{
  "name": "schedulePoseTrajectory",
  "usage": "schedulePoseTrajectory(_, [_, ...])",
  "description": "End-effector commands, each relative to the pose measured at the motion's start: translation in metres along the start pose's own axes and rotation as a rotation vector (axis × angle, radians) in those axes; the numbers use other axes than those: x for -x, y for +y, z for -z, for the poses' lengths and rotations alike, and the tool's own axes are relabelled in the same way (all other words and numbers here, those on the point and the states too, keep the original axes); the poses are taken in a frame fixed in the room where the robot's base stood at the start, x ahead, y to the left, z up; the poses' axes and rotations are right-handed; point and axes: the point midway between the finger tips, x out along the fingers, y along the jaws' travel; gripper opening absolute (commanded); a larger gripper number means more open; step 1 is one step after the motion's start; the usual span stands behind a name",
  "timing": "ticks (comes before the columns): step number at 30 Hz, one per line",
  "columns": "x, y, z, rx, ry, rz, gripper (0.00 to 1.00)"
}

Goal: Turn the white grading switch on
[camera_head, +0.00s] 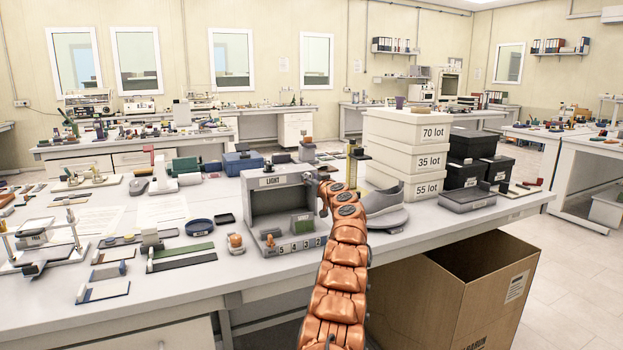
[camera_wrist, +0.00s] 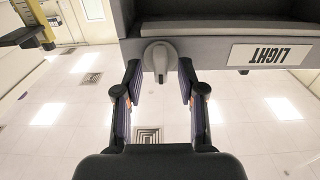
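The grey light box (camera_head: 250,215) marked LIGHT stands on the bench, with an open front and digits along its lower edge. In the wrist view the box's edge and LIGHT label (camera_wrist: 271,54) appear upside down. In the head view my orange arm reaches the box's upper right side; the switch and fingertips are largely hidden there.
An orange-topped device (camera_head: 236,243) and a blue dish (camera_head: 199,227) lie left of the light box. An open carton (camera_head: 440,300) is below the bench.

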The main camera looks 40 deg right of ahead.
Motion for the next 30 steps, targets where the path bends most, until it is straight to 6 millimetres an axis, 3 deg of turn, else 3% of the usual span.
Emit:
schedulePoseTrajectory(9, [-0.0009, -0.0004, -0.0009, -0.001, -0.001, 0.001, 0.4])
schedulePoseTrajectory(21, [-0.001, -0.0008, -0.0009, -0.001, -0.001, 0.002, 0.0])
schedulePoseTrajectory(30, [-0.0009, -0.0004, -0.0011, -0.004, -0.001, 0.001, 0.0])
